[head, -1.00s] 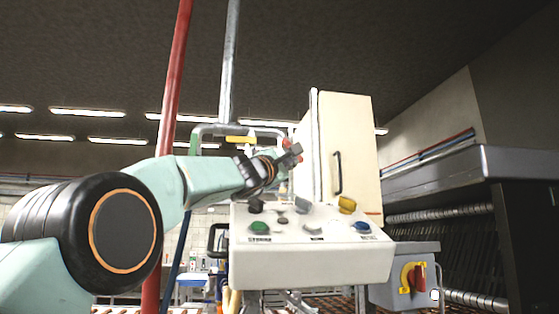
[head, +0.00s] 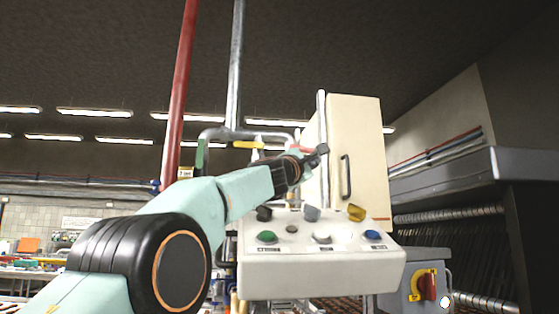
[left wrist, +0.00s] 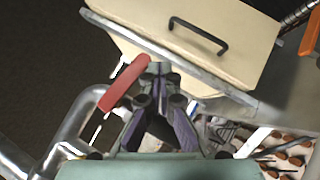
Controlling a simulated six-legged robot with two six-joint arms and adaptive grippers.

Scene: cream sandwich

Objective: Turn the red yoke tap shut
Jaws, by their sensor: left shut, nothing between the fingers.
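The red tap handle (left wrist: 124,82) is a slanted red bar beside the grey pipe in the left wrist view. In the head view only a small red part (head: 304,149) shows, mostly behind my gripper. My left gripper (head: 321,149) is shut and empty, in front of the cream cabinet's left edge. In the left wrist view its fingertips (left wrist: 159,69) lie just right of the red handle's upper half. I cannot tell whether they touch it. My right gripper is in neither view.
A yellow handle (head: 247,144) sits on the pipe to the left. The cream cabinet (head: 360,150) with a black pull stands close behind the gripper. A white control box (head: 320,270) with several coloured knobs is below. A red post (head: 179,95) rises left.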

